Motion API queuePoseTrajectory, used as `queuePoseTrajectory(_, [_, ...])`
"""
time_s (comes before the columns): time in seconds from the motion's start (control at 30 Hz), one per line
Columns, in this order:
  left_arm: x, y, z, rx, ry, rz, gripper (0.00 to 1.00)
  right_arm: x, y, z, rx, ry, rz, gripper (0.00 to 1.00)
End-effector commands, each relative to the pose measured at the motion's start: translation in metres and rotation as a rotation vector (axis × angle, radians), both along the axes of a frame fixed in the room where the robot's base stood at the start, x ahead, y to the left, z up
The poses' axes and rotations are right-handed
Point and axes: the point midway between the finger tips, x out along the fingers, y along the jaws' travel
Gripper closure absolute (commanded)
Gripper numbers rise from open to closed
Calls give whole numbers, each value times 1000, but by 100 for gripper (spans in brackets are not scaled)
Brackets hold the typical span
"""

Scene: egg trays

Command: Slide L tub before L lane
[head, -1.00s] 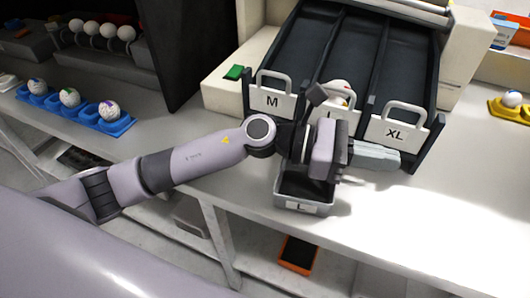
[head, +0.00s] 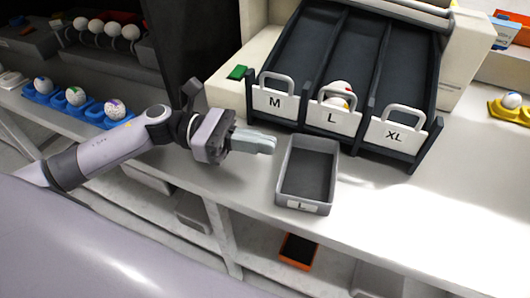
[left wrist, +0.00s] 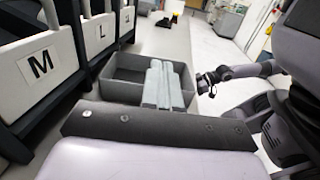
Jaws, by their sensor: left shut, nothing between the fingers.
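The grey L tub (head: 284,192) sits on the white counter in front of the L lane, its label facing the front edge. It is empty and also shows in the left wrist view (left wrist: 124,92). The L lane gate (head: 331,117) is a white plate with a handle, with an egg (head: 341,88) behind it. My left gripper (head: 272,144) is shut and empty, just left of the tub's left wall. In the left wrist view the closed fingers (left wrist: 165,75) overlap the tub; contact cannot be told. My right gripper is not seen in the head view.
The M gate (head: 275,101) and XL gate (head: 400,135) stand on either side of the L gate. Blue holders (head: 62,105) with eggs are at the left, a yellow holder (head: 497,108) at the right. The counter right of the tub is clear.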

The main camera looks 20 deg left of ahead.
Motion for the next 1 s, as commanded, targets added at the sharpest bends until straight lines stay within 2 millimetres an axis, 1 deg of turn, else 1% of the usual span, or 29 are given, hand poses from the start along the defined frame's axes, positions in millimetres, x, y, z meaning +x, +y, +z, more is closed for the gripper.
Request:
queuePoseTrajectory(0.03, [-1, -1, -11, -3, 6, -1, 100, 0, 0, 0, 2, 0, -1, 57])
queuePoseTrajectory(0.2, [0, -1, -35, -1, 3, -1, 100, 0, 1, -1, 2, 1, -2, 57])
queuePoseTrajectory(0.27, [0, -6, -32, -3, 0, -2, 100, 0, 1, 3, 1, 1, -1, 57])
queuePoseTrajectory(0.4, [1, -11, -34, -1, 1, -2, 100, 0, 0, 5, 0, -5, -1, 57])
queuePoseTrajectory(0.77, [1, -13, -35, -1, 0, -1, 100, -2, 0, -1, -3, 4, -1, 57])
queuePoseTrajectory(0.93, [3, -28, -37, -4, -1, -4, 100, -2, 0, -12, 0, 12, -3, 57])
queuePoseTrajectory(1.0, [4, -33, -36, -2, -2, -2, 100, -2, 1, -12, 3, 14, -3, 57])
